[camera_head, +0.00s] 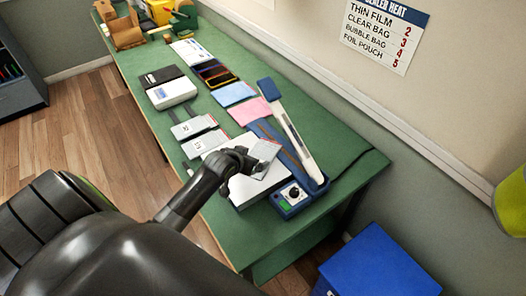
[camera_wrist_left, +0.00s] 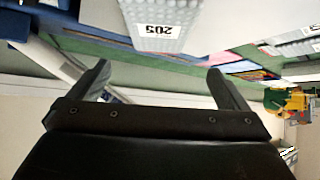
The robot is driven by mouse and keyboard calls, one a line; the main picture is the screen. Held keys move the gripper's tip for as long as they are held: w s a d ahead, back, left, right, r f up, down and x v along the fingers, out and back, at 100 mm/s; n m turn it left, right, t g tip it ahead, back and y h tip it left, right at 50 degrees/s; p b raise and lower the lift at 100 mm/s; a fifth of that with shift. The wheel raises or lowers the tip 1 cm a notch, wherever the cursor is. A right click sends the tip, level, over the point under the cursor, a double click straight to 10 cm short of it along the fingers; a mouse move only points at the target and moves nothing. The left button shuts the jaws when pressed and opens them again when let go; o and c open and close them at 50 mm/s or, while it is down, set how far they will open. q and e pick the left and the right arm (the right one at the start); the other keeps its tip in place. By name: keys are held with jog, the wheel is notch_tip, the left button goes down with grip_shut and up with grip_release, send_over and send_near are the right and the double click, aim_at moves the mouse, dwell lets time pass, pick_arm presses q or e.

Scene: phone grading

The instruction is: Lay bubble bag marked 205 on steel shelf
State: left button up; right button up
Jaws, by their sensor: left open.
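The bubble bag marked 205 (camera_wrist_left: 155,12) is grey and bumpy, with its white label upside down at the top of the left wrist view. In the head view a grey bag (camera_head: 265,150) lies at my left gripper (camera_head: 243,163), over a white block by the sealer. My left gripper also shows in the wrist view (camera_wrist_left: 157,72), its fingers open and apart with nothing between them. The bag is beyond the fingertips. My right gripper is not in view. I cannot make out a steel shelf for certain.
The heat sealer (camera_head: 287,203) with its long white arm stands at the green bench's (camera_head: 335,140) near end. Grey pouches (camera_head: 187,128), a white box (camera_head: 172,93) and coloured sheets (camera_head: 234,93) lie further along. A blue bin (camera_head: 375,265) stands on the floor at right.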

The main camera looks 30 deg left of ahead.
pick_arm(q)
jog(key=shift+r, duration=0.2)
notch_tip(320, 180, up, 7)
jog(key=s, duration=0.2)
jog(key=shift+s+d+f, duration=0.15)
jog(key=shift+s+f, duration=0.05)
jog(key=shift+s, duration=0.15)
jog(key=shift+f, duration=0.1)
